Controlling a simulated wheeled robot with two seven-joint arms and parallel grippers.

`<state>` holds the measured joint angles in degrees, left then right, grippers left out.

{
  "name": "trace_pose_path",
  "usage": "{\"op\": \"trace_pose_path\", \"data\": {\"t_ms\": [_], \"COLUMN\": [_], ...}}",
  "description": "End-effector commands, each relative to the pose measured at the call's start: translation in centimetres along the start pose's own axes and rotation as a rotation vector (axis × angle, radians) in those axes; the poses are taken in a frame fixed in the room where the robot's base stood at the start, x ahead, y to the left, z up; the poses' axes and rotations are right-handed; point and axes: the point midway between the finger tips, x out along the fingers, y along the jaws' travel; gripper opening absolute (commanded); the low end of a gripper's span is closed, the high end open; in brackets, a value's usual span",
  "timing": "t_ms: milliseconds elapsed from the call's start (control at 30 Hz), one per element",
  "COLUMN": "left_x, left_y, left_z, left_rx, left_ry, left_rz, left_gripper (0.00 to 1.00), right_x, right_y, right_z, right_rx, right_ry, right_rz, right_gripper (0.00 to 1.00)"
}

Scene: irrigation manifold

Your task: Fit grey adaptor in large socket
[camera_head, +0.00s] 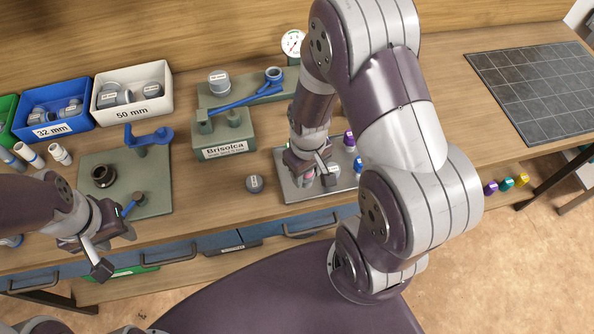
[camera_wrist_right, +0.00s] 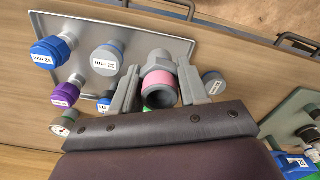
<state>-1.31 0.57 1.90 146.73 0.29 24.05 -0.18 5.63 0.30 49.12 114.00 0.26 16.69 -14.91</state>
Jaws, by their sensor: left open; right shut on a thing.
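My right gripper (camera_head: 318,174) is over the metal tray (camera_head: 292,193). In the right wrist view its fingers (camera_wrist_right: 160,88) are shut on a grey, tube-like fitting with a pink band (camera_wrist_right: 159,97), which looks like the grey adaptor; its open end faces the camera. In the head view the gripper mostly hides it. A dark round socket (camera_head: 103,175) stands on the green plate (camera_head: 157,203) at the left; I cannot tell if it is the large socket. My left gripper (camera_head: 104,254) is open and empty near the bench's front edge, in front of that plate.
Blue (camera_head: 48,126) and white (camera_head: 125,113) bins stand back left. Capped fittings, one purple (camera_wrist_right: 66,95), share the tray. A dark grid mat (camera_head: 535,90) lies right.

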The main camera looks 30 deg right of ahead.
Motion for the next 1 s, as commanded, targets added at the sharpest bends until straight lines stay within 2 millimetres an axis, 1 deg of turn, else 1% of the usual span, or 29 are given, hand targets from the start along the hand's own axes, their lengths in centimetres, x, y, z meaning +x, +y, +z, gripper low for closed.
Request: {"op": "trace_pose_path", "data": {"t_ms": [33,133,200,300,400,767,800,867,1000], "left_x": [-0.2,-0.3,-0.4,-0.7,-0.9,-0.5,-0.6,-0.6,-0.6], "left_y": [0.0,0.0,0.0,0.0,0.0,0.0,0.0,0.0,0.0], "left_z": [-0.1,-0.1,-0.1,-0.1,-0.1,-0.1,-0.1,-0.1,-0.1], "left_rx": [0.0,0.0,0.0,0.0,0.0,0.0,0.0,0.0,0.0], "left_ry": [0.0,0.0,0.0,0.001,0.0,0.0,0.0,0.0,0.0], "left_rz": [0.0,0.0,0.0,0.0,0.0,0.0,0.0,0.0,0.0], "left_gripper": [0.43,0.43,0.43,0.43,0.43,0.43,0.43,0.43,0.43], "right_x": [0.5,1.3,2.0,3.8,5.3,6.0,5.9,5.8,5.8], "right_y": [-0.1,-0.2,-0.2,-0.2,-0.2,-0.2,-0.2,-0.2,-0.2], "right_z": [-0.9,-2.3,-2.6,-2.5,-2.6,-2.7,-2.7,-2.7,-2.7], "right_rx": [-0.001,0.0,0.001,0.001,0.002,0.001,0.001,0.001,0.001], "right_ry": [-0.003,-0.001,-0.002,-0.005,-0.003,0.001,0.001,0.001,0.001], "right_rz": [-0.001,0.0,-0.001,-0.001,-0.001,0.0,0.0,0.0,0.0], "right_gripper": [0.13,0.13,0.13,0.13,0.13,0.13,0.5,0.69,0.69]}}
